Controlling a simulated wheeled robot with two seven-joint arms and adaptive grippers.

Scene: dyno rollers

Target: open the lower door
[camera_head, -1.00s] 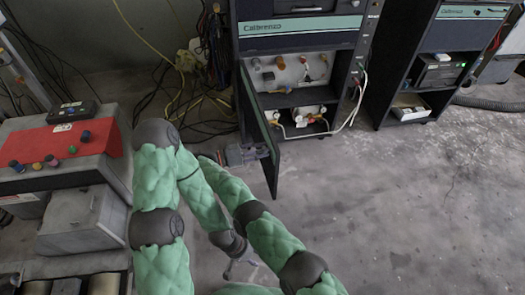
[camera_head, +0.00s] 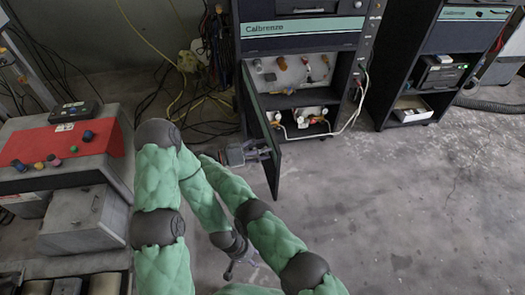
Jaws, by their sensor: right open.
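My left gripper (camera_head: 232,270) hangs low near the floor, away from the door. It is small and partly hidden by my right arm, and its jaws are unclear.
The compartment holds fittings and white parts (camera_head: 303,115), with a white cable (camera_head: 352,115) hanging at right. A second cabinet (camera_head: 425,60) stands to the right. A bench with a red top (camera_head: 40,148) is at left. Cables lie on the floor behind.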

